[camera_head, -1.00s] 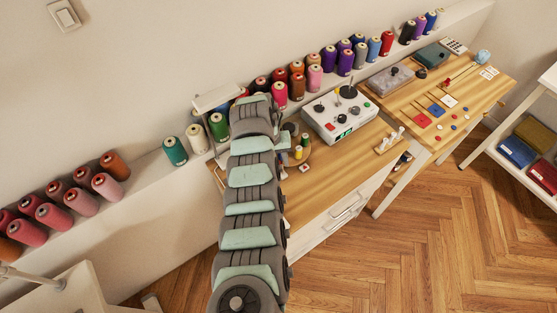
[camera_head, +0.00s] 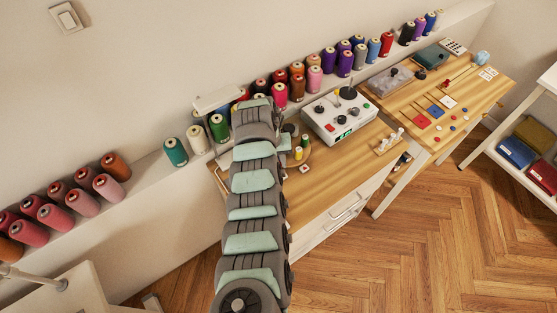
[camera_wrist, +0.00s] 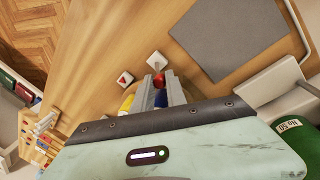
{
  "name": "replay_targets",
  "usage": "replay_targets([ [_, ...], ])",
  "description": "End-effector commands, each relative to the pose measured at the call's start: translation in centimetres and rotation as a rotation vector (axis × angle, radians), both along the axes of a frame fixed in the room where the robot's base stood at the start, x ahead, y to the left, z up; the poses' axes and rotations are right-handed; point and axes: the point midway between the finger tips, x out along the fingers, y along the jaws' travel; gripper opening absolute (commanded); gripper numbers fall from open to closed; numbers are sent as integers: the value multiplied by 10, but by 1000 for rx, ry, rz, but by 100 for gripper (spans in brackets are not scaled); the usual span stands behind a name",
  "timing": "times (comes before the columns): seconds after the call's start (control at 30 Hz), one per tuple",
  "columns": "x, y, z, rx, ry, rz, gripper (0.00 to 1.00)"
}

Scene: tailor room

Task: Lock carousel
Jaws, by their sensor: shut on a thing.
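The carousel (camera_head: 292,130), a round wooden piece with small coloured spools, is partly hidden behind my arm in the head view. A yellow spool (camera_head: 298,153) and a green spool (camera_head: 305,141) stand on it. In the wrist view my gripper (camera_wrist: 160,82) points down to the desk, with its fingers close together on a small red part (camera_wrist: 158,80). A blue spool (camera_wrist: 161,99) shows between the fingers, and a yellow one (camera_wrist: 127,103) beside them. The rest of the carousel is hidden under the wrist housing.
A grey mat (camera_wrist: 230,32) and a white bar-shaped fixture (camera_wrist: 270,82) are to the right. A control box (camera_head: 340,115) stands right of my arm.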

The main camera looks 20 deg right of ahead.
Motion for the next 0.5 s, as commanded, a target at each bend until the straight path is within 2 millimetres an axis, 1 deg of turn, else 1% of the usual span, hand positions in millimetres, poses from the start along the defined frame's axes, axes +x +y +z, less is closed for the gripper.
replay_targets([
  [0.03,0,0,4,0,-10,1,0],
  [0.23,-4,-1,7,10,-55,3,0],
  [0.5,-11,-3,7,32,-144,2,0],
])
